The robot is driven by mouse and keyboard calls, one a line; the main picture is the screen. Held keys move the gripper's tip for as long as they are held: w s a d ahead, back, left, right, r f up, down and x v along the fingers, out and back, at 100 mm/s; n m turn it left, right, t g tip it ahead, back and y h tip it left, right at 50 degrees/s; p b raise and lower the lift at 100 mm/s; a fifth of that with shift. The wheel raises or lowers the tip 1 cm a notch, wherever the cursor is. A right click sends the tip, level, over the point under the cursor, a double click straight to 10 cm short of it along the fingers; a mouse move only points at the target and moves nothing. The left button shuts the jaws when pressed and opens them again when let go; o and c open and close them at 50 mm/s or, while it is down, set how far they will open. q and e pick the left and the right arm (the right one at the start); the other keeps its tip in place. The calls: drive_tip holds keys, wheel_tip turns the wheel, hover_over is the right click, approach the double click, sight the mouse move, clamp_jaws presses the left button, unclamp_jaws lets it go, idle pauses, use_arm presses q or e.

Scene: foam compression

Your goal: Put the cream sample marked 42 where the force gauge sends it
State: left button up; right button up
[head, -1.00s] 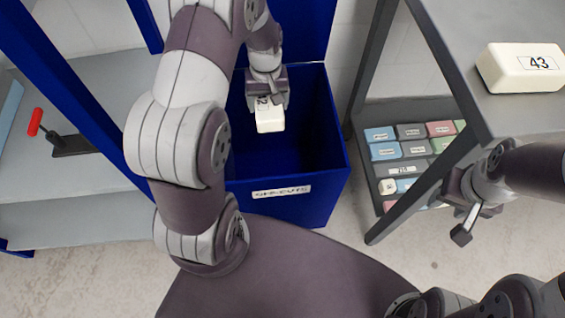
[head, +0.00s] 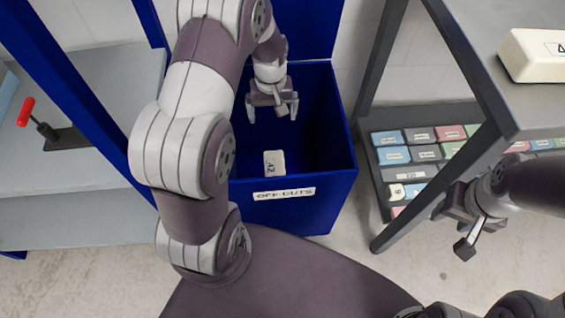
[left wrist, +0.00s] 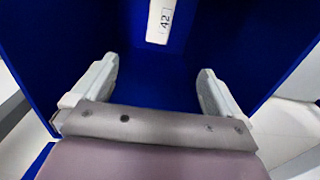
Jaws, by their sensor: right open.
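The cream sample marked 42 (head: 274,163) is inside the blue bin labelled "OFF-CUTS" (head: 335,190), near its front wall. It also shows at the top of the left wrist view (left wrist: 161,20), apart from the fingers. My left gripper (head: 273,108) is open and empty over the bin, its two fingers spread in the left wrist view (left wrist: 158,90). My right gripper (head: 455,232) is open beside the grey stand at the right, with nothing seen between its fingers. The force gauge cannot be made out in these frames.
A grey stand (head: 480,60) at the right bears another cream block (head: 530,58) on top. Its lower shelf holds several coloured labelled blocks (head: 393,155).

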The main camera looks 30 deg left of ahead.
use_arm(q)
wheel_tip(320, 180, up, 13)
drive_tip(key=p, duration=0.4)
drive_tip(key=shift+f+p, duration=0.15)
drive_tip(key=shift+p, duration=0.15)
